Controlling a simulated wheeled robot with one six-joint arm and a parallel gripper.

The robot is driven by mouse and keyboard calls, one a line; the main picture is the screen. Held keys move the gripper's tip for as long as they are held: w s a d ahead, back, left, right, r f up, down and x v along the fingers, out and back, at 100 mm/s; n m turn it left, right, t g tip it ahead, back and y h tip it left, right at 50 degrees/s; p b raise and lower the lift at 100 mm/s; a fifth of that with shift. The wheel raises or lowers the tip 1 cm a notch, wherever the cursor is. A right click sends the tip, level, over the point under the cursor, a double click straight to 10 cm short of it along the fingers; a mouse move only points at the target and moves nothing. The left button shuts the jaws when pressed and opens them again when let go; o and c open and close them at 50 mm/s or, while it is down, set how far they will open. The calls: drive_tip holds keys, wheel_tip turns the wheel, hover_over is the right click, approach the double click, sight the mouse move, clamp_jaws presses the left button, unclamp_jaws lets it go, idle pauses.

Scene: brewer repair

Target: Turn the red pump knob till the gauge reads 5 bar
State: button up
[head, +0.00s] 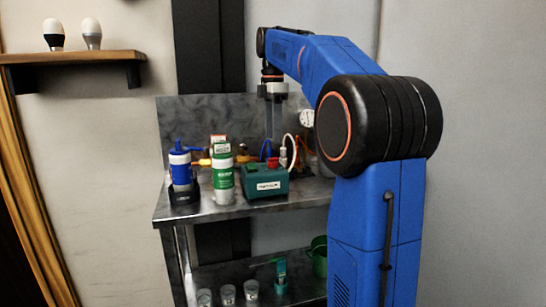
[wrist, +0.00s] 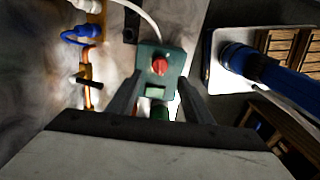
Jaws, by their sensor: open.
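The green pump box (head: 265,181) stands on the metal bench, and its red knob (head: 272,163) is on top. In the wrist view the red knob (wrist: 160,65) shows on the green box (wrist: 149,54), between and a little beyond my finger tips. My gripper (head: 274,139) points down above the box, with its fingers apart and empty; it also shows in the wrist view (wrist: 162,85). It looks clear of the knob. A round white dial (head: 306,117), likely the gauge, is at the back right; its reading is too small to tell.
A green-white bottle (head: 223,181) stands just left of the pump, and a blue-white device (head: 181,170) farther left. A white hose (head: 293,150) and blue and orange lines run behind the box. The bench's front edge (head: 245,212) is bare.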

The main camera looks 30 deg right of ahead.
sight(273, 162)
wheel_tip(273, 162, down, 8)
drive_tip(key=shift+f, duration=0.1)
idle(0.4)
drive_tip(key=c, duration=1.1)
drive_tip(key=shift+o, duration=0.2)
